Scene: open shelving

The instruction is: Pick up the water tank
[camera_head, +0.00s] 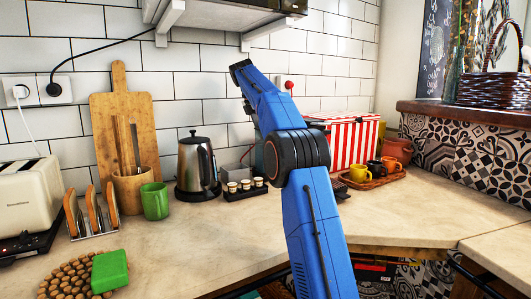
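I cannot make out anything that is clearly a water tank. A steel and black kettle (197,165) stands upright on the counter (205,235), against the tiled wall. My blue arm rises from the bottom of the view, bends at a dark joint and reaches up and left to a dark end in front of the tiles. No gripper fingers show, so I cannot see what the gripper is doing. The arm hides part of the counter and part of a red and white striped box (352,140).
Left are a toaster (25,195), toast rack (93,213), green mug (155,201), wooden utensil pot (133,188) and green block (110,271) on a trivet (62,272). Small cups (245,186) stand right of the kettle. A shelf (225,15) hangs above. The middle front counter is clear.

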